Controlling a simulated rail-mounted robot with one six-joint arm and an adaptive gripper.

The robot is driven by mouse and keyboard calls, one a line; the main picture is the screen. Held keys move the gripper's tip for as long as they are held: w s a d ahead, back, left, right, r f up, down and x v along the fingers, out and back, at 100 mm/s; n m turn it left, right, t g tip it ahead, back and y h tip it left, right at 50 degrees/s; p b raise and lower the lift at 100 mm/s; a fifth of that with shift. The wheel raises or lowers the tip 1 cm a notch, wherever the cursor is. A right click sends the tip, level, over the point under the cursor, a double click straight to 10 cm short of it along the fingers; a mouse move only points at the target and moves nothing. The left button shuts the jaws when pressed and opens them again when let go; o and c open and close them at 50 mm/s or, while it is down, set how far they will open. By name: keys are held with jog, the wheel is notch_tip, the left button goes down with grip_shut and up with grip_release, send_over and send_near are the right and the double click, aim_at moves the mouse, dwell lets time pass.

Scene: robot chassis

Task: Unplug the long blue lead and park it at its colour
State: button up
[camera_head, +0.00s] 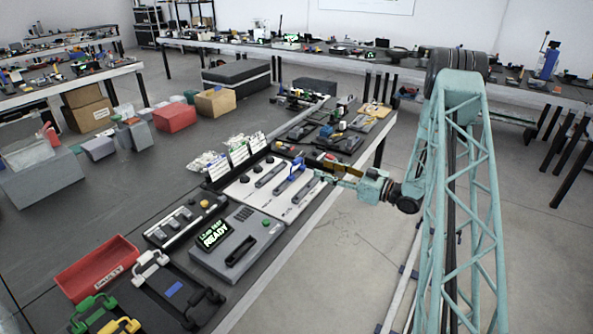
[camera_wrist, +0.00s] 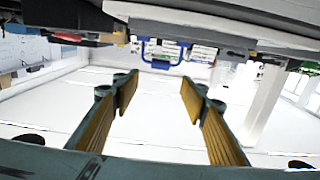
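A blue handle-shaped lead (camera_head: 297,168) stands on a light grey panel (camera_head: 300,200) with dark slots. In the wrist view the blue lead (camera_wrist: 147,62) shows as a U-shaped handle beyond the fingertips, at the top middle. My gripper (camera_head: 322,174) is just to the right of the lead in the head view, reaching toward it. In the wrist view my gripper (camera_wrist: 160,92) is open, with nothing between its yellow-padded fingers. A blue patch (camera_head: 173,290) marks a dark rack at the front left. The lead's seating in the panel is too small to tell.
A grey unit with a green READY display (camera_head: 213,234) sits in front of the panel. White (camera_head: 150,260), green (camera_head: 92,310) and yellow (camera_head: 122,326) handles lie near a red bin (camera_head: 98,268). White label cards (camera_head: 238,155) stand behind the panel.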

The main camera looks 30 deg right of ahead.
aim_at(299, 160)
jog(key=shift+b+x, duration=0.65)
jog(key=shift+x, duration=3.55)
jog(key=shift+b+x, duration=0.7)
jog(key=shift+x, duration=1.85)
jog(key=c, duration=1)
